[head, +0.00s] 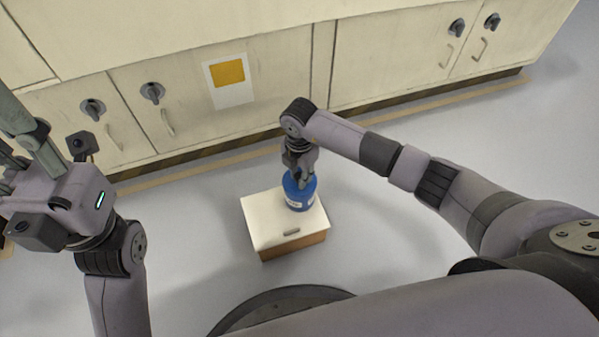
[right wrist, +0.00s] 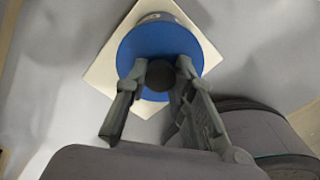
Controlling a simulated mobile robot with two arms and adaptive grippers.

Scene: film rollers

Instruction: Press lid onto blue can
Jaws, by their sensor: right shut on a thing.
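The blue can (head: 298,203), with a pale label on its side, stands upright on a small white-topped box. In the right wrist view the blue lid (right wrist: 158,40) is a round disc with a dark knob (right wrist: 160,75) at its middle. My right gripper (head: 304,180) points down over the can; in the right wrist view its fingers (right wrist: 157,82) are shut on the knob. The lid covers most of the can, whose pale edge (right wrist: 157,16) shows beyond it. I cannot tell whether the lid is fully seated. My left gripper (head: 18,135) is raised at the far left, away from the can; its fingertips are partly cut off.
The small box (head: 262,222) has a white top, a brown lower side and a handle slot. Cream cabinets (head: 390,60) with dark knobs and handles run along the back. A sheet with a yellow square (head: 229,72) is on one door. Grey floor (head: 400,260) around the box is clear.

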